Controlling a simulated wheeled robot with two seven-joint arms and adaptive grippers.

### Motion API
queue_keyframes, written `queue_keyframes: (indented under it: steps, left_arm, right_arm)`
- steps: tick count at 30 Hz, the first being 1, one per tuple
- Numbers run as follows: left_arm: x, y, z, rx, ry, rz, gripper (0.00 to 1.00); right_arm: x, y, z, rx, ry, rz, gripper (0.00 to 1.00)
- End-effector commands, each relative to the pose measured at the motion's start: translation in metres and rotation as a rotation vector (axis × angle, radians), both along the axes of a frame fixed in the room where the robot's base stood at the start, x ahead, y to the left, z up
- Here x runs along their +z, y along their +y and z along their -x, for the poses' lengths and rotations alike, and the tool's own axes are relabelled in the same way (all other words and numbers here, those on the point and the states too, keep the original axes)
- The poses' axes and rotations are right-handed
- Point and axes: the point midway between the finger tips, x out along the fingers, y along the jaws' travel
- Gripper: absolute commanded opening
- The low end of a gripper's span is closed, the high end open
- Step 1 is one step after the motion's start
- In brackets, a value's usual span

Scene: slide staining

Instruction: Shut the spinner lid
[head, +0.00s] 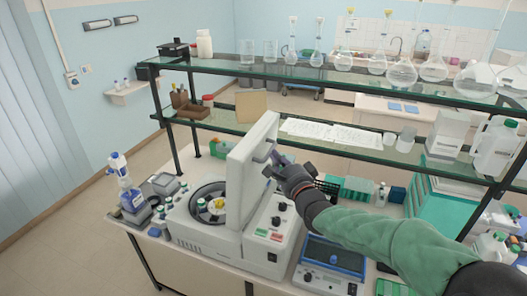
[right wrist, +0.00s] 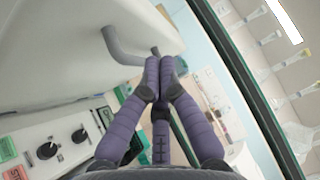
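The spinner (head: 190,232) is a white benchtop machine with a round dark rotor bowl open on top. Its white lid (head: 246,170) stands raised, nearly upright, at the right of the bowl. The grey bar handle (right wrist: 128,58) juts from the lid's face in the right wrist view. My right gripper (head: 274,168) is at this handle, on the lid's right side. In the right wrist view its purple fingers (right wrist: 160,68) come together over the handle's far end, which they partly hide. My left gripper is not in view.
A control panel with knobs (head: 270,225) sits right of the lid. A blue-topped device (head: 333,255) stands under my right forearm. A glass shelf rack (head: 330,80) with flasks rises behind.

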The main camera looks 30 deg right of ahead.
Motion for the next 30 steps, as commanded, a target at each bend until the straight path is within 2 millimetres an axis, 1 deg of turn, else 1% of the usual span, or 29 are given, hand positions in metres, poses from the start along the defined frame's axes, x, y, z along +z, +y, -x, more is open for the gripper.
queue_keyframes:
  steps: [1,3,9,25,30]
  left_arm:
    - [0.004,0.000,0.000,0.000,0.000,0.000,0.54]
    - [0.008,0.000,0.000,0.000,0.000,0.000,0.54]
    - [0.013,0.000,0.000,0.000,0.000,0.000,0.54]
    - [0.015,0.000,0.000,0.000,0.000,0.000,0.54]
    - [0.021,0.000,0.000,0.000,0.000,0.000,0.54]
  right_arm:
    - [0.001,0.003,-0.008,0.003,0.002,-0.002,0.00]
    - [0.002,0.012,-0.015,0.006,0.002,-0.003,0.00]
    - [0.004,0.024,-0.030,0.003,0.002,-0.002,0.00]
    - [0.004,0.027,-0.034,0.001,0.004,0.001,0.00]
    - [0.008,0.031,-0.045,0.004,0.028,0.021,0.00]
